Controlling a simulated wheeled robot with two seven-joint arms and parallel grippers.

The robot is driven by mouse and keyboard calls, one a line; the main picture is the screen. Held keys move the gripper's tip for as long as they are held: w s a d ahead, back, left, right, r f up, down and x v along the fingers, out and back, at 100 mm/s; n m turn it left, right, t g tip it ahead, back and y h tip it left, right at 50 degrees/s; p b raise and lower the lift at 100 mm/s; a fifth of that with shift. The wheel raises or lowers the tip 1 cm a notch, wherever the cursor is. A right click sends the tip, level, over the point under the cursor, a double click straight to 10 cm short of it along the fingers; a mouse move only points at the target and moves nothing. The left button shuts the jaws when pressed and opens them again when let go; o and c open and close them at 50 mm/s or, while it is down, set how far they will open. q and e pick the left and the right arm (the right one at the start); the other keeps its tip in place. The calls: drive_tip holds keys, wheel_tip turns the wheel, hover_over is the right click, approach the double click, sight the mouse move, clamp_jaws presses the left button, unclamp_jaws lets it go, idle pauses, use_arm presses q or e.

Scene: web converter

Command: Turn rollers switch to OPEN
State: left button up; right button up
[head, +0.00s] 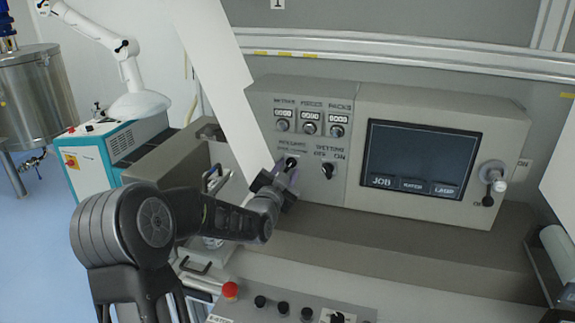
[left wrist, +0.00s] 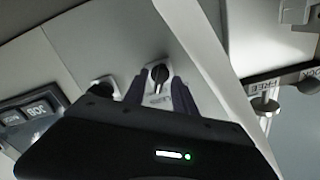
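The rollers switch (head: 291,162) is a small black knob on the grey control box, left of the wetting switch (head: 327,170). My left gripper (head: 286,173) is right in front of the rollers switch and partly covers the area below it. In the left wrist view, the rollers knob (left wrist: 160,73) shows between the two dark fingers of my left gripper (left wrist: 157,84). The fingers stand apart with a gap around the knob; whether they touch it I cannot tell. The label by the switch is too small to read surely. My right gripper is not in view.
Three counters with knobs (head: 310,127) sit above the switches. A screen panel (head: 420,158) is on the right, with a lever knob (head: 491,180) beside it. A slanted white panel (head: 218,80) stands close left of the switch. A lower console with a red button (head: 230,290) is in front.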

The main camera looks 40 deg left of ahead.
use_arm(q)
drive_tip(key=shift+w+a, duration=0.15)
drive_tip(key=shift+w, duration=0.25)
drive_tip(key=shift+c, duration=0.3)
clamp_jaws()
